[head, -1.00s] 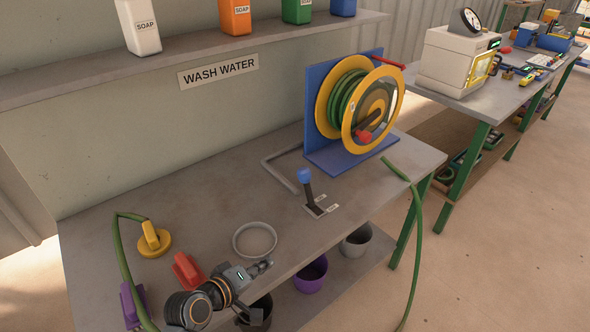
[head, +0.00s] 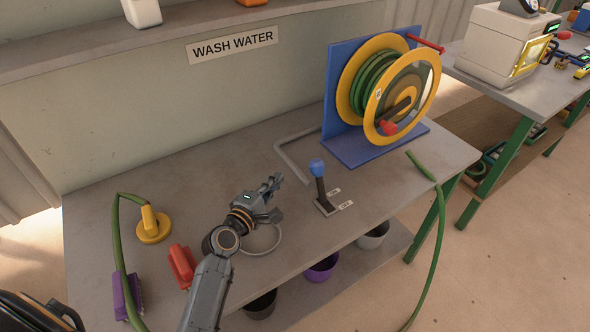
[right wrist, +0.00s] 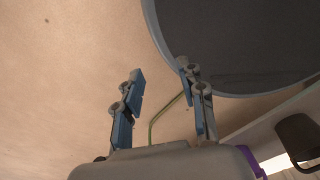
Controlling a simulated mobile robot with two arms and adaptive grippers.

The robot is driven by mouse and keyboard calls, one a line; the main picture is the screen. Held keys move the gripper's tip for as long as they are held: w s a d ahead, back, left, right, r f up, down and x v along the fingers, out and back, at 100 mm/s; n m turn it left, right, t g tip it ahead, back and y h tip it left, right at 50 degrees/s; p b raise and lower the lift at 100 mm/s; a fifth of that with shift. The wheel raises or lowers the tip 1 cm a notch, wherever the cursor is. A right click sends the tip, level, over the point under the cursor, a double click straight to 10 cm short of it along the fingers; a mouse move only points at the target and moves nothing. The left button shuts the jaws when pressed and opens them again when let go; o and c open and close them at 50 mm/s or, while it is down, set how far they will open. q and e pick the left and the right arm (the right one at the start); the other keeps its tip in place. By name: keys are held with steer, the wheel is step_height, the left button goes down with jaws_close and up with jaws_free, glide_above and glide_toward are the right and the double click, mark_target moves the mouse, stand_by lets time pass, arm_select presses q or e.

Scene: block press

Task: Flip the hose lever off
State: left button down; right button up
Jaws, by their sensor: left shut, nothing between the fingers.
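The hose lever (head: 320,183) stands on the grey table, a dark stick with a blue knob on a small base plate. Its ON label (head: 334,191) lies on the far side and its OFF label (head: 346,205) on the near side. The stick leans slightly toward the back. My left gripper (head: 276,182) is left of the lever, over the table, shut and empty, apart from the knob. My right gripper (right wrist: 160,100) shows in the right wrist view, its two blue-padded fingers apart with nothing between them. The lever is not in that view.
A hose reel (head: 386,95) on a blue stand is behind and right of the lever. A grey bent bar (head: 292,164) lies behind it. A yellow-handled piece (head: 152,225), red block (head: 181,265) and purple block (head: 127,297) stand at left. Buckets (head: 321,268) sit below the front edge.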

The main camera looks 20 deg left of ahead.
arm_select(q)
steer(key=w+d, duration=0.1)
steer(key=w, duration=0.9)
steer(key=d, duration=0.1)
steer(key=s+d+p, duration=0.2)
steer(key=d, duration=0.1)
steer(key=shift+f, duration=0.15)
arm_select(e)
steer(key=shift+w+d+r, duration=0.1)
steer(key=shift+w+r, duration=0.25)
steer(key=shift+r, duration=0.2)
steer(key=shift+w+d+r, duration=0.1)
steer(key=shift+w+r, duration=0.25)
steer(key=shift+r, duration=0.2)
steer(key=shift+f, duration=0.15)
arm_select(q)
steer(key=s+d+r+m+t+h+b, duration=0.1)
steer(key=s+d+m+t+h+b, duration=0.1)
steer(key=s+d+m+t+b, duration=0.2)
steer(key=shift+s+d+r+m+b, duration=0.2)
steer(key=shift+s+d+m+b, duration=1.4)
steer(key=shift+d+m+b, duration=1.8)
arm_select(e)
step_height(320, 180, down, 12)
steer(key=b, duration=0.1)
steer(key=shift+b, duration=0.3)
